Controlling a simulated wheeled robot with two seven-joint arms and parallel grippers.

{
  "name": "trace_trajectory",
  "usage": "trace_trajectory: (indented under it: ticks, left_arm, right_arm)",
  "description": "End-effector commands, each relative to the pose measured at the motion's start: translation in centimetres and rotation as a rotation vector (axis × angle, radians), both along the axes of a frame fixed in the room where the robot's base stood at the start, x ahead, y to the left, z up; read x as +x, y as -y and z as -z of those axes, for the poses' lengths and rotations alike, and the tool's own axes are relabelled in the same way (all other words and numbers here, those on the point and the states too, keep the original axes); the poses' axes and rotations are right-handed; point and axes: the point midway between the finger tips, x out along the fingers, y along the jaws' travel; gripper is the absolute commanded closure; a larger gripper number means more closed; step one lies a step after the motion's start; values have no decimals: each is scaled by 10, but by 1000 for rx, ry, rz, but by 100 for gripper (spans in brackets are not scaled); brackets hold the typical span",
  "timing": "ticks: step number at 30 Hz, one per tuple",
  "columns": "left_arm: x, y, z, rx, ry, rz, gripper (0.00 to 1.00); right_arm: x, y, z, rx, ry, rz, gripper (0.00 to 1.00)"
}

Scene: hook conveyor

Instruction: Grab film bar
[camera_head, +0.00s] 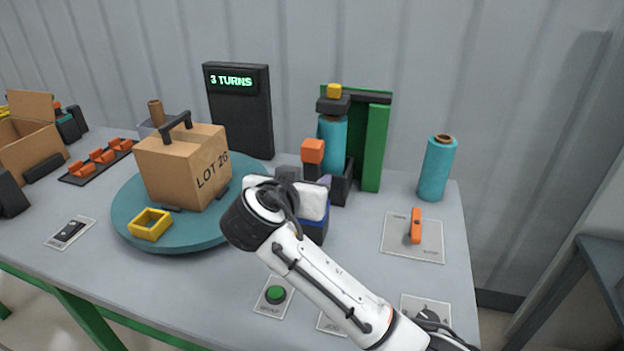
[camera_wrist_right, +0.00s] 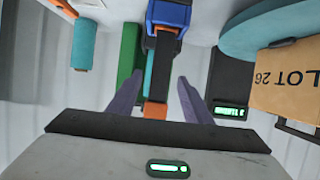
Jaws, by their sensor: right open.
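The film stand has a teal roll (camera_head: 332,140) under a dark cap, beside a green upright (camera_head: 377,145). In front of the roll is an orange block (camera_head: 313,151) on a dark part, seemingly the film bar. In the right wrist view the orange block (camera_wrist_right: 155,110) shows between the two grey-purple fingers. My right gripper (camera_head: 308,180) is open in front of the stand, its white hand partly hiding the stand's lower part. I cannot tell whether the fingers touch the bar. My left gripper is not in view.
A cardboard box (camera_head: 180,172) sits on a teal turntable (camera_head: 125,215) with a yellow frame (camera_head: 150,224). A spare teal roll (camera_head: 437,168) and an orange piece (camera_head: 415,226) on a card stand right. A dark display (camera_head: 240,115) reads "3 TURNS". A green button (camera_head: 276,294) is near the front.

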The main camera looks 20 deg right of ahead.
Motion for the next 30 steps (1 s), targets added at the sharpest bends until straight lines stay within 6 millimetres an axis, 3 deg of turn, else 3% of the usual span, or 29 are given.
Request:
trace_trajectory:
  ticks: [6, 15, 24, 30]
  left_arm:
    - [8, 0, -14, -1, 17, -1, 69]
    - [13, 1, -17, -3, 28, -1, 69]
    - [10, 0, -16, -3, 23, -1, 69]
    - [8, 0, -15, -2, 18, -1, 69]
  right_arm:
    - [24, 18, 9, -4, -2, 3, 55]
    - [28, 20, 12, 0, 0, 0, 55]
    - [28, 20, 12, -1, -1, 1, 100]
    - [28, 20, 11, 0, 2, 0, 100]
